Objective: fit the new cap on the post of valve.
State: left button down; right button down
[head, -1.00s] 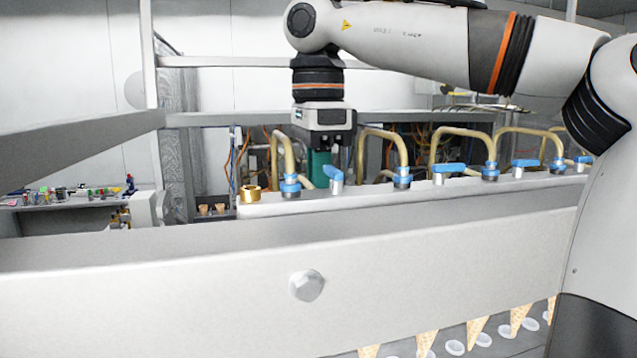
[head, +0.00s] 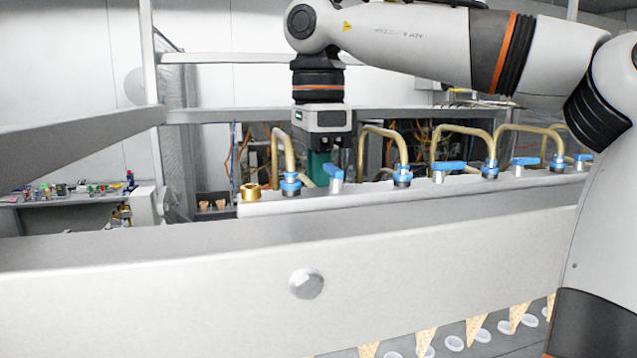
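A brass ring-shaped fitting (head: 250,193) sits at the left end of the light ledge; whether it is the cap or the valve post I cannot tell. Several blue-handled valves stand along the ledge, the nearest (head: 334,173) just right of centre. My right gripper (head: 321,148) points down above and behind the ledge, to the right of the brass fitting and apart from it. Its fingertips are dark and small against a green object (head: 319,167), so their opening and any held cap are unclear. My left gripper is out of view.
A wide pale beam (head: 180,285) with a bolt (head: 306,284) crosses the foreground. Curved hoses (head: 382,131) rise behind the ledge. Ice-cream cones (head: 476,331) hang below at lower right. A cluttered side bench (head: 70,195) is at far left.

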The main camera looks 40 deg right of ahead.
jog(key=shift+f+b, duration=0.65)
jog(key=shift+f, duration=0.45)
jog(key=c, duration=1.3)
grip_release()
jog(key=shift+o, duration=0.2)
jog(key=shift+s+a+r, duration=0.1)
jog(key=shift+s, duration=0.1)
jog(key=shift+w, duration=0.1)
